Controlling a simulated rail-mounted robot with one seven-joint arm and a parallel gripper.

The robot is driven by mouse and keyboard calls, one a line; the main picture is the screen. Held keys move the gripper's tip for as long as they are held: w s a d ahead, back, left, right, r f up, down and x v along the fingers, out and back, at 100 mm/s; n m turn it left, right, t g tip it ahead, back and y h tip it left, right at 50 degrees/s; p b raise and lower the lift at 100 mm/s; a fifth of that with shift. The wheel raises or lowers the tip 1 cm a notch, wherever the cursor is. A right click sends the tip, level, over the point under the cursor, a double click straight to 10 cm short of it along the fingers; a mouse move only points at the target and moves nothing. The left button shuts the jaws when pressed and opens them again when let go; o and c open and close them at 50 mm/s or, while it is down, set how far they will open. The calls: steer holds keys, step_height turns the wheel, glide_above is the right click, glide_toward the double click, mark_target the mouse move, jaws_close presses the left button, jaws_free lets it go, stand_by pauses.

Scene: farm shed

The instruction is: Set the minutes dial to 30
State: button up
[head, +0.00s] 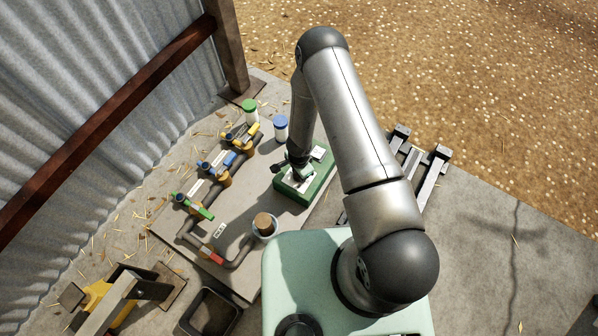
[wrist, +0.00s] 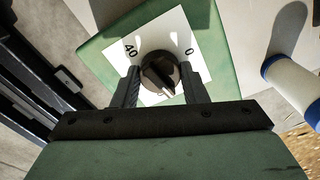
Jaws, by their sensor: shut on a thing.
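The minutes dial is a dark round knob with a pale pointer mark (wrist: 159,74) on a white scale plate (wrist: 184,42) in the wrist view. The numbers 40 and 0 show on the plate; the rest of the scale is hidden by my gripper and the knob. The plate sits on a green box (head: 318,187), seen in the head view below my arm. My gripper (wrist: 160,88) has one finger on each side of the knob and is shut on it. In the head view the fingers and knob are mostly hidden by my wrist.
A blue-lidded jar (head: 281,128) and a green-lidded jar (head: 249,110) stand behind the box. Left of it are pipes with yellow (head: 249,131), blue (head: 229,159) and green (head: 206,212) valve handles. A cork-topped pot (head: 264,226) stands in front. Dark metal rails (head: 431,176) lie to the right.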

steer(key=m, duration=0.4)
steer(key=shift+m, duration=0.3)
steer(key=m, duration=0.5)
steer(key=m+b, duration=0.1)
steer(key=m, duration=0.4)
steer(key=shift+m, duration=0.4)
steer(key=m, duration=0.4)
steer(key=shift+b, duration=0.35)
steer(key=shift+m, duration=0.3)
steer(key=o, duration=1)
steer(key=shift+r, duration=0.1)
